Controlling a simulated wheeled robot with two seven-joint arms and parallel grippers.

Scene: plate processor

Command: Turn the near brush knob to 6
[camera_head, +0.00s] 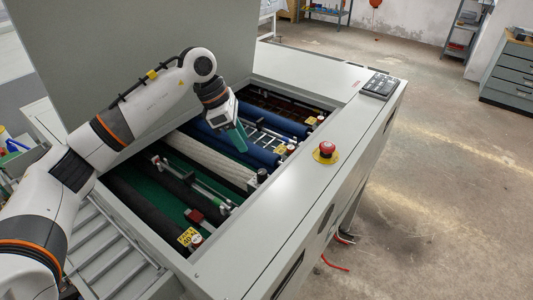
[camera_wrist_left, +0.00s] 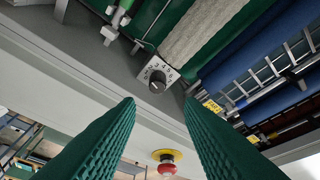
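A dark round knob (camera_wrist_left: 157,86) sits on a pale square dial plate with printed digits in the left wrist view, beyond and between my fingertips. Its pointer setting is too small to read surely. In the head view a black knob (camera_head: 262,173) stands at the inner edge of the machine, at the end of the whitish brush roller (camera_head: 208,160). My left gripper (camera_head: 241,147) hangs over the rollers, up and left of that knob. In the left wrist view its two green ribbed fingers (camera_wrist_left: 160,103) are apart with nothing between them. My right gripper is not in view.
A red emergency stop button (camera_head: 326,148) stands on the machine's flat grey rim (camera_head: 290,190); it also shows in the left wrist view (camera_wrist_left: 167,167). A black keypad (camera_head: 380,86) lies farther back. A raised grey lid (camera_head: 130,50) stands behind my arm. Yellow labels mark the inner edge.

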